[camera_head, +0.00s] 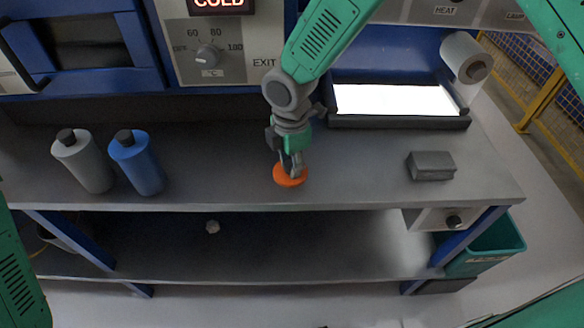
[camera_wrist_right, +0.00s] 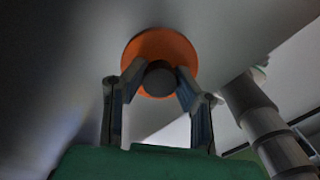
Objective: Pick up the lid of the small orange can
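The small orange can (camera_head: 288,179) shows as a low orange disc near the front edge of the grey worktop. In the right wrist view its round orange top (camera_wrist_right: 140,50) has a dark knob (camera_wrist_right: 160,80) in the middle. My right gripper (camera_head: 293,166) reaches down over it from above. In the wrist view, the two fingertips of my right gripper (camera_wrist_right: 161,76) press in from both sides of the knob, with no clear gap. The can's side, and whether lid and can are apart, cannot be made out. My left gripper is not in view.
A grey bottle (camera_head: 85,164) and a blue bottle (camera_head: 140,166) stand on the left of the worktop (camera_head: 225,165). A dark grey block (camera_head: 431,166) lies to the right. A bright light panel (camera_head: 395,99) and a paper roll (camera_head: 466,58) are behind. A lower shelf (camera_head: 280,250) runs below.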

